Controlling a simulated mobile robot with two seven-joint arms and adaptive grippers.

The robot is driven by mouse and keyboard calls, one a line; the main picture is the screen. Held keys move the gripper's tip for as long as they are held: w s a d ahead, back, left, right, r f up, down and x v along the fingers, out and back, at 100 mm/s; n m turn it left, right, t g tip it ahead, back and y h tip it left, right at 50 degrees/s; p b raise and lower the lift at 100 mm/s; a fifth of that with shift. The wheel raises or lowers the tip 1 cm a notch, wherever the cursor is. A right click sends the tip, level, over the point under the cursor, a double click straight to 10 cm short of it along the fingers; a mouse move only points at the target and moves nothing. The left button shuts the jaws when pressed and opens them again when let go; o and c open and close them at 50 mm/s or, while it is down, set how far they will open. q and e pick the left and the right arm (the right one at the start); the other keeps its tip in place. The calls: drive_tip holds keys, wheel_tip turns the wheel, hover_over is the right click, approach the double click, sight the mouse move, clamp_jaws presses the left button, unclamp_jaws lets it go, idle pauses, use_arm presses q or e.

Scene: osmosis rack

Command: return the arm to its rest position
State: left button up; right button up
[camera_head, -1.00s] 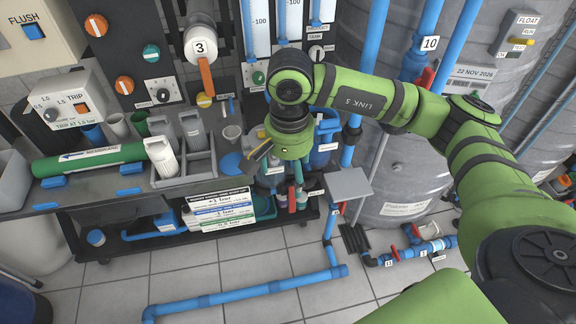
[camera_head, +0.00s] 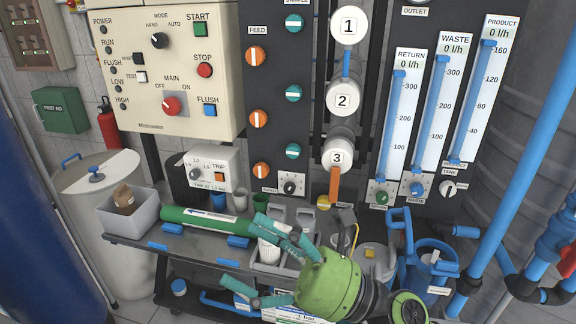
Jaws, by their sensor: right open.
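My right gripper (camera_head: 243,254) is at the bottom centre, in front of the bench. Its green body (camera_head: 330,284) has two teal fingers spread wide apart and pointing left. I see nothing held between them. The upper finger overlaps the grey caddy (camera_head: 268,256) and the end of the green membrane tube in the picture; I cannot tell whether it touches them. Most of the right arm is out of view below. My left gripper is not in view.
The green membrane tube (camera_head: 200,219) lies on the dark bench (camera_head: 135,242) in blue cradles. A grey bin (camera_head: 112,216) stands at the left end. Blue jugs (camera_head: 432,268) are right of the gripper. The control panel, valves and flow meters rise behind.

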drive_tip(key=w+d+f+m+t+h, duration=0.3)
drive_tip(key=w+d+m+t+h, duration=0.35)
drive_tip(key=m, duration=0.65)
drive_tip(key=w+d+f+m+t+h, duration=0.3)
drive_tip(key=d+m+t+h, duration=0.45)
drive_tip(key=m, duration=0.55)
drive_tip(key=s+d+f+m+g+h, duration=0.1)
drive_tip(key=d+f+m+g+h, duration=0.25)
drive_tip(key=f+m, duration=0.35)
drive_tip(key=s+d+f+m+g+h, duration=0.2)
drive_tip(key=d+f+m+h, duration=0.25)
drive_tip(key=f, duration=0.45)
drive_tip(key=s+d+f+m+g, duration=0.2)
drive_tip(key=s+f+m+g, duration=0.7)
drive_tip(key=s+f, duration=0.95)
wheel_tip(320, 180, down, 19)
drive_tip(key=s+n+g, duration=0.3)
drive_tip(key=s+d+f+g, duration=0.1)
drive_tip(key=s+d+f, duration=0.1)
drive_tip(key=s+f, duration=1.3)
drive_tip(key=shift+s+d, duration=0.25)
drive_tip(key=shift+s, duration=0.1)
drive_tip(key=shift+f, duration=0.1)
